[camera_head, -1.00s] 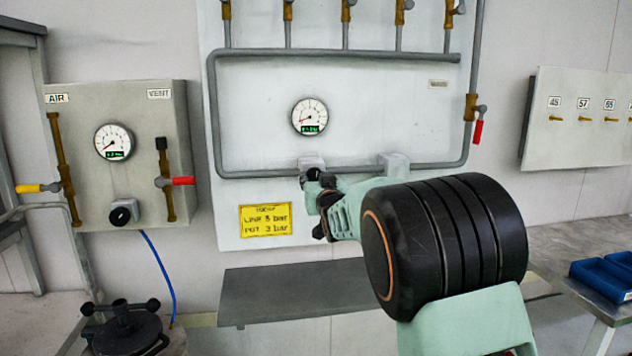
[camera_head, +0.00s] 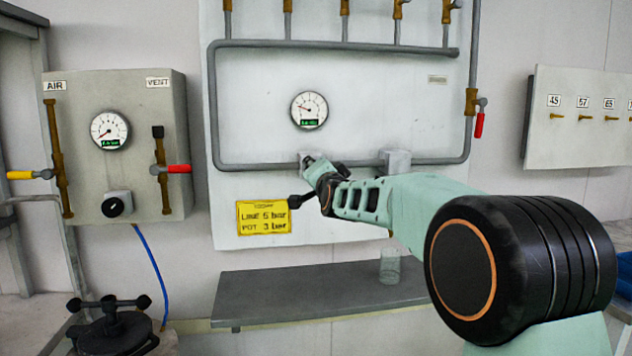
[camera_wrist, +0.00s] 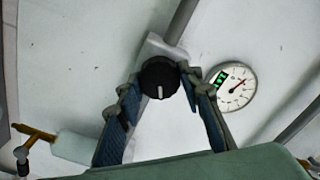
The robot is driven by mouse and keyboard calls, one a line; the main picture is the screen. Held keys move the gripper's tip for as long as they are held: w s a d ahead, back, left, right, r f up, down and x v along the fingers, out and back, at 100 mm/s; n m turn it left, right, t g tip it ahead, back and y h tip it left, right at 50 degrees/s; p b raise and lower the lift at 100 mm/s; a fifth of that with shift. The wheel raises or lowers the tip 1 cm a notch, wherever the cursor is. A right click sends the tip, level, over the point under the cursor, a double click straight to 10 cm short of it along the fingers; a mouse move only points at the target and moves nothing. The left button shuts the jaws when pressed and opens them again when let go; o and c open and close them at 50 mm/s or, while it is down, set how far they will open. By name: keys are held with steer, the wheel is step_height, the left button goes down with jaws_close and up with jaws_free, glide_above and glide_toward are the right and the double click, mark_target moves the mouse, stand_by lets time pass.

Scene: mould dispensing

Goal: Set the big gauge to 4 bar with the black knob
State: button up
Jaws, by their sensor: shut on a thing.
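The big gauge (camera_head: 309,110) is on the large white panel, a round white dial with a small green display. Its needle points left and slightly up; I cannot read the digits. The gauge also shows in the wrist view (camera_wrist: 236,90), right of my gripper. The black knob (camera_wrist: 159,79) sits on a grey block on the pipe, its white mark pointing down in the wrist view. My gripper (camera_wrist: 162,82) is shut on the knob, one finger on each side. In the head view my gripper (camera_head: 314,172) hides the knob, below the big gauge.
A yellow note (camera_head: 264,217) reads line 5 bar, pot 3 bar. A smaller box (camera_head: 170,105) at left has its own gauge (camera_head: 109,130) and black knob (camera_head: 114,205). A grey shelf (camera_head: 290,294) below holds a clear cup (camera_head: 390,267). A red-handled valve (camera_head: 479,122) hangs at right.

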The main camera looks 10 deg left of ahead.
steer(key=shift+m+b, duration=2)
steer(key=shift+m, duration=1.7)
steer(key=o, duration=1.1)
steer(key=shift+s+d, duration=0.1)
steer(key=v, duration=1.1)
steer(key=shift+s+d, duration=0.1)
steer(key=shift+s, duration=0.25)
steer(key=shift+r, duration=0.1)
